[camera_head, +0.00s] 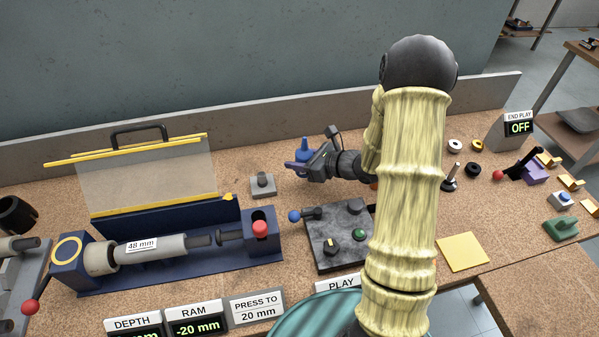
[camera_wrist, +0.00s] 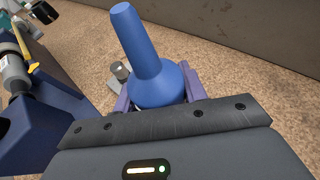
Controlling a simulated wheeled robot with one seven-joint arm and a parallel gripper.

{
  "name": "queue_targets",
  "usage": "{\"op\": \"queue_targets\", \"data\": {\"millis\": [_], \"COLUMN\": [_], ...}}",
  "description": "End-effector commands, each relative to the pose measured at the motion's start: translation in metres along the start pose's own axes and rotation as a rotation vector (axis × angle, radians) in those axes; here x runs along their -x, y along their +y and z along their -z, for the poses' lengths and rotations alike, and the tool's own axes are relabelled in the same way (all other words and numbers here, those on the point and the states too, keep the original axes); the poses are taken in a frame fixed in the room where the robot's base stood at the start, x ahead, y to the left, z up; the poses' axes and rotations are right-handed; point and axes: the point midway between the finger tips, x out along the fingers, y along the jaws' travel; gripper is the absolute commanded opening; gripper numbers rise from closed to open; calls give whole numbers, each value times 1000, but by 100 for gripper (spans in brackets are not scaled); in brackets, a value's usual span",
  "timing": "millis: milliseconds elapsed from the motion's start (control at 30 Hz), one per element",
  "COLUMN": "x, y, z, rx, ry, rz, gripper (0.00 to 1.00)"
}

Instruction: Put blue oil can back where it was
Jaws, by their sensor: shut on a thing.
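The blue oil can (camera_head: 304,148) is at the back of the workbench, at the tip of my gripper (camera_head: 297,166). In the wrist view the can (camera_wrist: 148,45) shows a tapering spout above a round body. Its body sits between the two purple fingers of my gripper (camera_wrist: 158,92), which are shut on it. The can's lower part is hidden by the gripper, and I cannot tell whether it touches the bench top.
A press with a clear guard (camera_head: 155,180) stands to the left. A small grey block (camera_head: 263,185) lies left of my gripper. A dark control box (camera_head: 325,240) with a blue-knobbed lever is in front. A yellow pad (camera_head: 462,252) lies to the right. A low wall (camera_head: 240,137) runs behind.

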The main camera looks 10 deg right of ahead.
Motion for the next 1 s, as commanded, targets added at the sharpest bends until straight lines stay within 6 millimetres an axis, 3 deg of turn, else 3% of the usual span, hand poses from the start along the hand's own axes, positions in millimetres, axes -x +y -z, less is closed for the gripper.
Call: {"op": "queue_targets", "data": {"millis": [367,700,1000], "x": [-5,-20,-19], "y": [3,3,0], "z": [4,40,43], "rx": [5,3,3], "ry": [-1,0,-1], "rz": [-7,-8,-2], "gripper": [10,10,10]}}
